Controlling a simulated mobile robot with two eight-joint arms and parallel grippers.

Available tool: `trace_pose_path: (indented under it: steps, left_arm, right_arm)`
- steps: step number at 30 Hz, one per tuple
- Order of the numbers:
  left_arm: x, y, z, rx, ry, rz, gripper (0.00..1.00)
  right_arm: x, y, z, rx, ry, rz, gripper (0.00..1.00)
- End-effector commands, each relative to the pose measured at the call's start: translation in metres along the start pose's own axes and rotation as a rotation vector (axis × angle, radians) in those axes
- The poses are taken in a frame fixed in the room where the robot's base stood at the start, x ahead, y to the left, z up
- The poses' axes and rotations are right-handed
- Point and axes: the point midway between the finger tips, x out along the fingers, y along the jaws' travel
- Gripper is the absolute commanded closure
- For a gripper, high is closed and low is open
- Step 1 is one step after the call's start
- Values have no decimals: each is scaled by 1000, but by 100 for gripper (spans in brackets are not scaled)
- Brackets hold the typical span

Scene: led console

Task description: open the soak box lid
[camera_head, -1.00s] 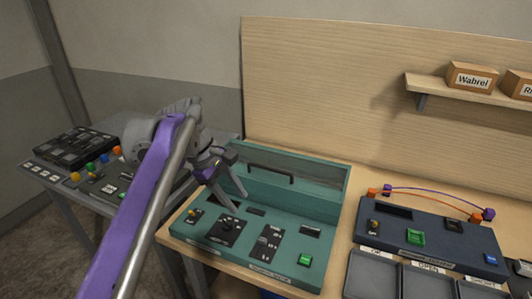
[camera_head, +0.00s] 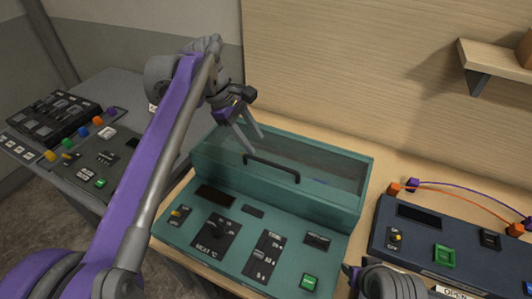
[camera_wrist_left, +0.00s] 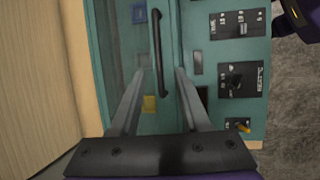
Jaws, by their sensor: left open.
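The soak box is a teal console (camera_head: 175,228) with a see-through lid (camera_head: 325,167) at its back. The lid looks shut, and a dark bar handle (camera_head: 272,167) runs along its front. My left gripper (camera_head: 255,146) is open and empty above the lid, by the handle's left end. In the left wrist view, the handle (camera_wrist_left: 158,50) shows between the two open fingers (camera_wrist_left: 160,73); I cannot tell whether they reach down around it. Part of my right arm (camera_head: 385,281) shows at the bottom of the head view, its fingers hidden.
A dark blue console (camera_head: 418,240) with orange and purple cables stands right of the soak box. Another panel with coloured knobs (camera_head: 85,128) is on the grey table at left. A wooden back wall (camera_head: 350,70) and shelf (camera_head: 495,60) rise behind.

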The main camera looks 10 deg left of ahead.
Motion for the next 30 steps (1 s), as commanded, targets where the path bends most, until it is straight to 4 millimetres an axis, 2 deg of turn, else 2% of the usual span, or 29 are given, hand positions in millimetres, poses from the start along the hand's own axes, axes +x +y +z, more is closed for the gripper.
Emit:
trace_pose_path:
  steps: [1, 6, 12, 17, 24, 26, 30]
  left_arm:
    - [11, 0, 0, 2, -1, -1, 54]
    - [44, 0, 0, 2, -1, -1, 54]
    - [70, 0, 0, 1, 0, 0, 54]
    - [78, 0, 0, 1, 0, 0, 54]
    - [79, 0, 0, 0, 0, 0, 54]
    - [79, 0, 0, 0, 0, 0, 61]
    - [79, 0, 0, 0, 0, 0, 86]
  right_arm:
    - [1, 0, 1, 0, -1, 0, 50]
    - [2, 0, 2, 0, -3, 0, 50]
    - [2, 0, 3, 0, -4, 0, 50]
    - [2, 0, 3, 0, -4, 0, 50]
    - [2, 0, 3, 0, -4, 0, 50]
    - [2, 0, 3, 0, -4, 0, 50]
    - [2, 0, 3, 0, -4, 0, 50]
